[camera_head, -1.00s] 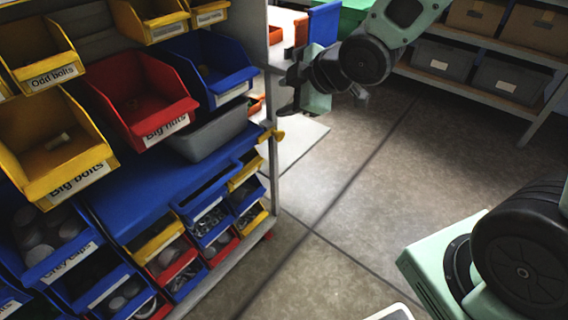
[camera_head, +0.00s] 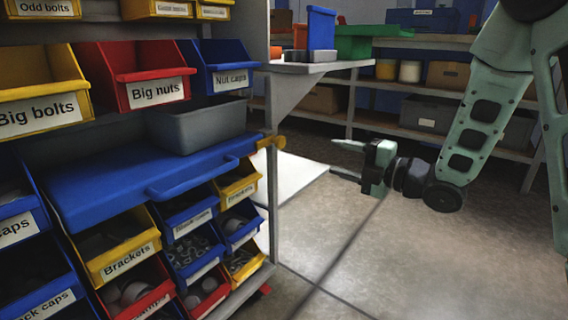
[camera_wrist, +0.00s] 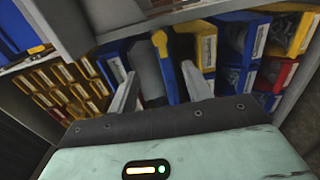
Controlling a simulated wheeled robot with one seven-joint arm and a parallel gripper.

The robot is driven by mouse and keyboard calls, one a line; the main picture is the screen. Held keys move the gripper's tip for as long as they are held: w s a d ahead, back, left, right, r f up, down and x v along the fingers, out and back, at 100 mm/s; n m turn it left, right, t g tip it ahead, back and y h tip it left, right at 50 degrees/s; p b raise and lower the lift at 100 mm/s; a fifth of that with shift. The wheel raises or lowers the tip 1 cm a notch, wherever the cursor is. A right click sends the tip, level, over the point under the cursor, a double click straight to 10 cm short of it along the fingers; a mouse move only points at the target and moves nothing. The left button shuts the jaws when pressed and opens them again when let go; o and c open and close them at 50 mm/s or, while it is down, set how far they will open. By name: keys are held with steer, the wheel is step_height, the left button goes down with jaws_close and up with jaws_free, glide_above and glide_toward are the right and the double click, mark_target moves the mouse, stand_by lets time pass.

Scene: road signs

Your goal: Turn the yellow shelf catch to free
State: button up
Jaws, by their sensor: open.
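The yellow shelf catch (camera_head: 271,142) is a small knob and lever on the front upright of the rack, at the right end of the blue shelf (camera_head: 95,188). In the wrist view the yellow catch (camera_wrist: 160,43) lies just beyond and between my fingertips. My gripper (camera_head: 338,158) is open and empty, to the right of the catch with a clear gap, its fingers pointing at the rack. It also shows in the wrist view (camera_wrist: 158,78), fingers apart.
A grey bin (camera_head: 197,125) stands on the blue shelf. Labelled bins, such as the red Big nuts bin (camera_head: 140,78), fill the rack above and below. A grey ledge (camera_head: 318,66) juts out behind. The floor (camera_head: 400,265) at right is clear.

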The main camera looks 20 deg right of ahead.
mark_target(283, 143)
steer(key=b+x, duration=0.5)
steer(key=x, duration=1.1)
steer(key=shift+w+f, duration=0.1)
steer(key=shift+f, duration=0.05)
steer(key=shift+w+a, duration=0.4)
steer(key=shift+w, duration=0.05)
steer(key=c, duration=0.9)
